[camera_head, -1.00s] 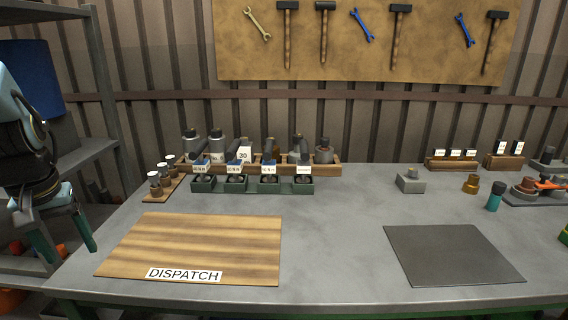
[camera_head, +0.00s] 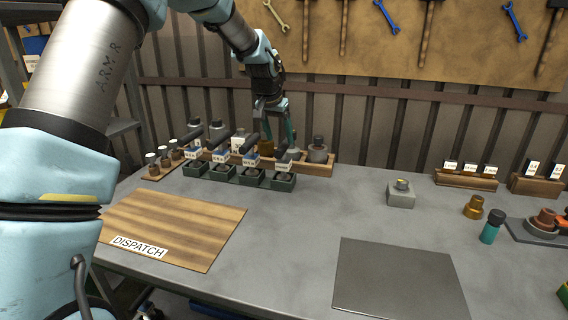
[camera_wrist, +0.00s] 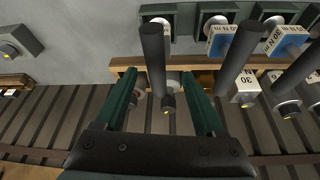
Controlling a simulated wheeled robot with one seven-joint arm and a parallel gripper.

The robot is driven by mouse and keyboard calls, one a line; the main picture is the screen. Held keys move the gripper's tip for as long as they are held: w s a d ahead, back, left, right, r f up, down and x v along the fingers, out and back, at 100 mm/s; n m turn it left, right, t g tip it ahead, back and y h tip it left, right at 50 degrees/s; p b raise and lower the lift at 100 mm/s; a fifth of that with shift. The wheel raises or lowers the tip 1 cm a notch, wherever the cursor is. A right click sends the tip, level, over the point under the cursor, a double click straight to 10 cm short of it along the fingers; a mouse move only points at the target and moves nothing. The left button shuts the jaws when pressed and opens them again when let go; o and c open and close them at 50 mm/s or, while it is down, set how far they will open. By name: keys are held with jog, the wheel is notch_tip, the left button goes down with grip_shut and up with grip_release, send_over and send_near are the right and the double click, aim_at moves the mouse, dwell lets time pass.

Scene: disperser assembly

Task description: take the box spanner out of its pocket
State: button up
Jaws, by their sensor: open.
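My gripper (camera_head: 274,132) hangs over the back of the rack area with its jaws open and nothing held. In the wrist view my gripper (camera_wrist: 160,78) has its two green fingers apart. A plain dark upright handle (camera_wrist: 153,50) shows just beyond and between them, with no visible contact. It appears to be the rightmost of several dark-handled tools in the green pockets; in the head view the handle (camera_head: 283,141) stands over the rightmost pocket (camera_head: 284,183). I cannot tell for sure which tool is the box spanner. The tools' lower ends are partly hidden.
A wooden rack (camera_head: 322,169) with metal fittings stands close behind the pockets, with a "30" card (camera_wrist: 245,88). A grey block (camera_head: 400,198) is to the right. The dispatch board (camera_head: 190,225) and dark mat (camera_head: 400,280) are bare.

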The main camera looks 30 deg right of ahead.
aim_at(283, 144)
jog(key=shift+s+p+x, duration=0.15)
jog(key=shift+p+x, duration=0.55)
jog(key=shift+x, duration=0.9)
jog(key=shift+s+p+x, duration=0.15)
jog(key=shift+p+x, duration=0.5)
jog(key=shift+x, duration=0.95)
jog(key=shift+d, duration=0.1)
grip_shut()
